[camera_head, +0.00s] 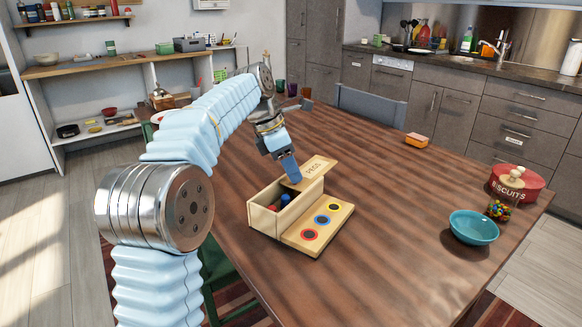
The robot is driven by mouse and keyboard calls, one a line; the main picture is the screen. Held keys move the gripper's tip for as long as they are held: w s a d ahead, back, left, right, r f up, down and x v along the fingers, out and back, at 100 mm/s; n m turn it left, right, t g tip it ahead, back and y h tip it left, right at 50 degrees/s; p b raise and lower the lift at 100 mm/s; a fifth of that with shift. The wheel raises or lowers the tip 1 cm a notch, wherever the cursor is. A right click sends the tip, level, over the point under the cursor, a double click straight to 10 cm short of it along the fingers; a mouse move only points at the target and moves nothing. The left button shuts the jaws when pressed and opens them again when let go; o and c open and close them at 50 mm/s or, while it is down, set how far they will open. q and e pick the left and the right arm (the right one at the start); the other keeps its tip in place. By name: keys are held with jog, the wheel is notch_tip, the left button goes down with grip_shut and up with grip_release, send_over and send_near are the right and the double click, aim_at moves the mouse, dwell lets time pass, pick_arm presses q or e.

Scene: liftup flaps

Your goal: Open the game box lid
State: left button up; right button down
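The wooden game box (265,219) stands on the table, with its long compartment partly uncovered and something blue (286,199) inside. The lettered light-wood lid (318,168) is at the far end of the box; I cannot tell whether it rests on the box or is tilted up. A board (335,214) with red, blue and yellow ringed holes forms the box's right side. My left gripper (291,170) points down at the lid's left edge, over the far end of the compartment. Its blue fingers look close together, but their gap is not clear. My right gripper is out of view.
A teal bowl (474,228), a candy jar (505,196) and a red biscuit tin (528,184) stand on the table at right. An orange-yellow sponge-like block (416,140) and cups (293,90) lie farther back. The wooden table (400,265) is clear around the box.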

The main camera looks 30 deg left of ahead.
pick_arm(q)
jog(key=shift+o, duration=0.6)
jog(key=v, duration=1.2)
jog(key=shift+d, duration=0.1)
